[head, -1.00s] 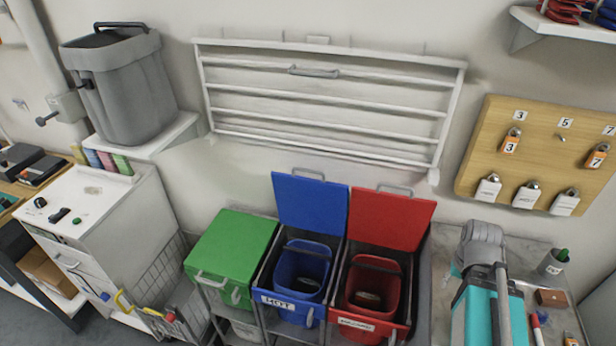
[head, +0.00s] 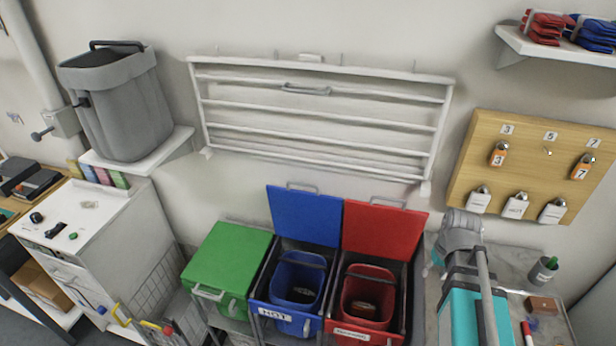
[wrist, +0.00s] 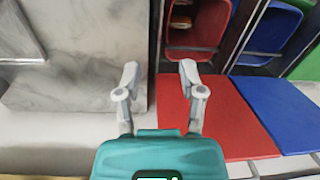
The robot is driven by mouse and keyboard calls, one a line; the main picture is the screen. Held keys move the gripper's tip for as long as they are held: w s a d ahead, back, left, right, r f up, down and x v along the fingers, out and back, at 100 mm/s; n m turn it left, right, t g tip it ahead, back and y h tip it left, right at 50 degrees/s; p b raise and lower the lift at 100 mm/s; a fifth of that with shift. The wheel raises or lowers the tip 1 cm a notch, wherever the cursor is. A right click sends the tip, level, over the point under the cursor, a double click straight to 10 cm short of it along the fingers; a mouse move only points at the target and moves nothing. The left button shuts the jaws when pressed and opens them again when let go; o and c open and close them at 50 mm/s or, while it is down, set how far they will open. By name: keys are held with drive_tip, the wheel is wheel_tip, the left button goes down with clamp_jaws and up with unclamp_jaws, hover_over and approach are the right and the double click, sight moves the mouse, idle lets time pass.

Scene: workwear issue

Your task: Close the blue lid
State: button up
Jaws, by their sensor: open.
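The blue lid (head: 304,216) stands open and upright against the wall behind its blue bin (head: 297,282), which is labelled HOT. In the wrist view the blue lid (wrist: 283,112) lies at the right, beyond the red lid (wrist: 216,120). My gripper (wrist: 160,75) is open and empty, with its two fingers apart near the left edge of the red lid. In the head view my arm is at the right, and the fingertips are hidden there.
The red lid (head: 383,229) is also open, above the red bin (head: 366,300) next to the blue one. The green lid (head: 227,257) at the left is shut. A white wall rack (head: 320,128) hangs above the bins. A padlock board (head: 530,150) hangs at right.

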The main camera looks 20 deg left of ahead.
drive_tip(key=w+a+r+n+y+p, duration=0.1)
drive_tip(key=w+a+r+n+p, duration=0.4)
drive_tip(key=a, duration=0.7)
drive_tip(key=w+a+r+n+y+p, duration=0.1)
drive_tip(key=w+a+r+n+p, duration=0.4)
drive_tip(key=a+r, duration=0.4)
drive_tip(key=w+a+r+n+g+y+p, duration=0.1)
drive_tip(key=w+a+r+n+p, duration=0.5)
drive_tip(key=a, duration=0.8)
drive_tip(key=shift+w+a+r+y+p, duration=0.35)
drive_tip(key=shift+a+r+y+p, duration=0.1)
drive_tip(key=shift+p, duration=0.6)
drive_tip(key=shift+f, duration=0.15)
drive_tip(key=b+x, duration=1.2)
drive_tip(key=x, duration=0.1)
drive_tip(key=shift+f+b, duration=0.25)
drive_tip(key=shift+b, duration=0.1)
drive_tip(key=shift+c, duration=0.3)
clamp_jaws()
drive_tip(key=shift+s, duration=0.1)
